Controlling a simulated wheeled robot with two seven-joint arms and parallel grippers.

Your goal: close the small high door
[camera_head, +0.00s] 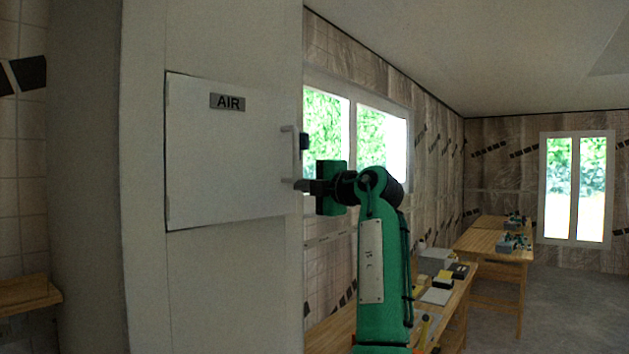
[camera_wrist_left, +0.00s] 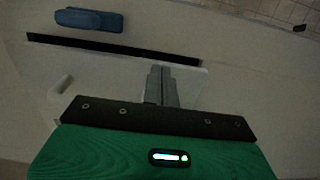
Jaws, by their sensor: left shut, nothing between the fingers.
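The small high door (camera_head: 205,150) is a pale panel with an "AIR" label on a tall light-grey cabinet, at the left in the head view. Its handle (camera_head: 289,152) is near its right edge. In the left wrist view the door (camera_wrist_left: 115,72) shows a dark strip along one edge, and its handle (camera_wrist_left: 62,86) is at the left. How far the door stands from its frame is hard to tell. My left gripper (camera_head: 299,185) is shut and empty, at the door's right edge just below the handle. Whether it touches the door is unclear. My right gripper is out of view.
A small dark-blue piece (camera_head: 304,141) sits beside the handle and shows as a blue block in the left wrist view (camera_wrist_left: 90,19). Wooden tables (camera_head: 488,241) with tools stand at the right, beyond my arm. Open floor (camera_head: 570,295) lies at the far right.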

